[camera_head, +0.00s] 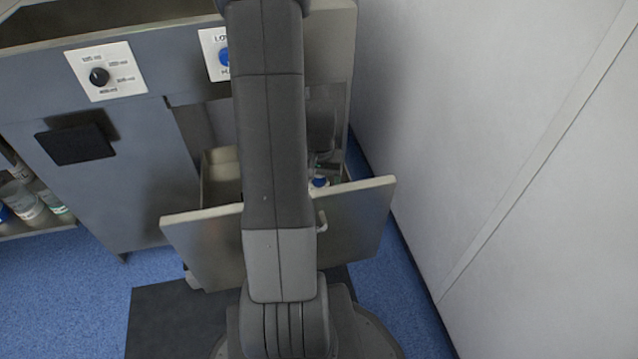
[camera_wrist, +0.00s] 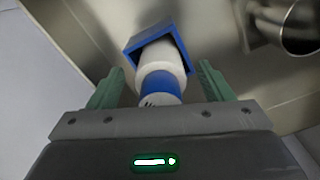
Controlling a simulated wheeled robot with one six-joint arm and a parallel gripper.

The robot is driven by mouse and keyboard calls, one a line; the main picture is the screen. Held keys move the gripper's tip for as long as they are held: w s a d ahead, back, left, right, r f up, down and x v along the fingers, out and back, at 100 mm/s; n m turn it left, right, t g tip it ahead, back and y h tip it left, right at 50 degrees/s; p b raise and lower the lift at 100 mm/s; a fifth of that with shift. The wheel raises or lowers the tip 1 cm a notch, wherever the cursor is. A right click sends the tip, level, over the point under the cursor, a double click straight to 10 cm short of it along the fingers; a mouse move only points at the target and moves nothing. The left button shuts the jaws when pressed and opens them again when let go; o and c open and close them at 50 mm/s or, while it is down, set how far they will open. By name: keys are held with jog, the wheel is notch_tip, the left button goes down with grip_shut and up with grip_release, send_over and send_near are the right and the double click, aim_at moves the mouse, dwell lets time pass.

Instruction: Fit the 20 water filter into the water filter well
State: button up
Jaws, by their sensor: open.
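The water filter (camera_wrist: 163,75) is a white cylinder with a blue band, in the wrist view. Its far end sits inside a square blue frame (camera_wrist: 131,47), which looks like the water filter well. How deep it sits I cannot tell. My gripper (camera_wrist: 160,84) is open, with one green finger on each side of the filter's near end. The near tip of the filter is partly hidden by the gripper body. In the head view my arm covers the middle, and a blue-topped item (camera_head: 319,182) shows beside it in the open drawer.
A metal pipe (camera_wrist: 302,28) is at the upper right in the wrist view. A white wall (camera_head: 500,130) is close on the right. Bottles (camera_head: 22,198) stand on a shelf at left.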

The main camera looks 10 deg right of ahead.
notch_tip(320, 180, up, 13)
jog(key=p, duration=0.4)
notch_tip(320, 180, down, 14)
jog(key=b, duration=0.4)
jog(key=shift+b, duration=0.4)
jog(key=shift+r+p, duration=0.3)
jog(key=shift+r, duration=0.05)
